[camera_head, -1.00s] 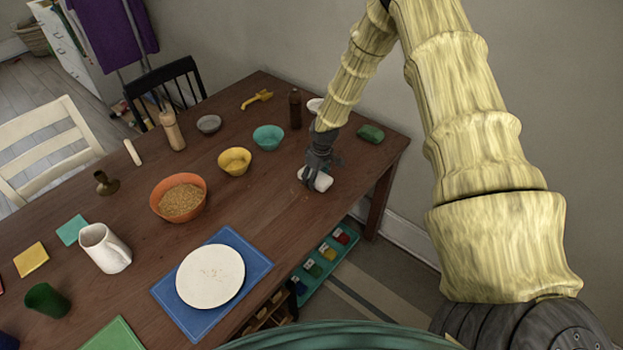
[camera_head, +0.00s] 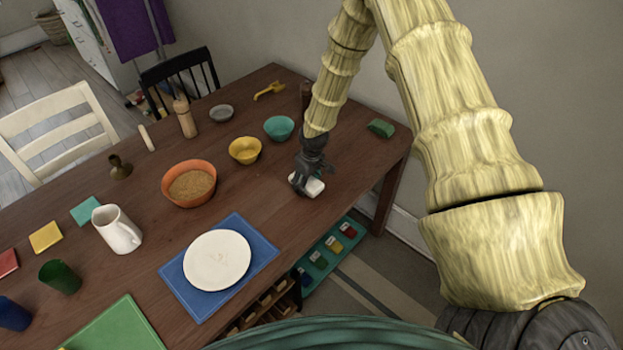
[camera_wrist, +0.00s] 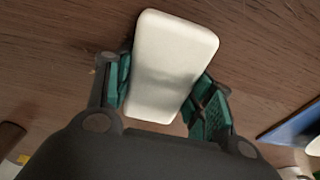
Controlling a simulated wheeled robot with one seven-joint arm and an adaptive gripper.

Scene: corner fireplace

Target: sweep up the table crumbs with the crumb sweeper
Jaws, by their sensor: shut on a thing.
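The crumb sweeper (camera_head: 314,187), a white rounded block, is in my gripper (camera_head: 303,180) near the table's front edge on the right. The wrist view shows the sweeper (camera_wrist: 170,70) between both green-padded fingers of my gripper (camera_wrist: 165,100), at or just above the table; I cannot tell whether it touches. The wooden table (camera_head: 285,225) runs across the head view. In the wrist view a few tiny orange-brown specks, perhaps crumbs (camera_wrist: 97,70), lie left of the sweeper. Whatever is under the sweeper is hidden.
A white plate (camera_head: 217,261) on a blue mat (camera_head: 262,246) lies to the left. An orange bowl (camera_head: 189,204), yellow bowl (camera_head: 245,160) and teal bowl (camera_head: 279,138) stand behind. A green block (camera_head: 381,128) lies at the right end. Bare wood surrounds my gripper.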

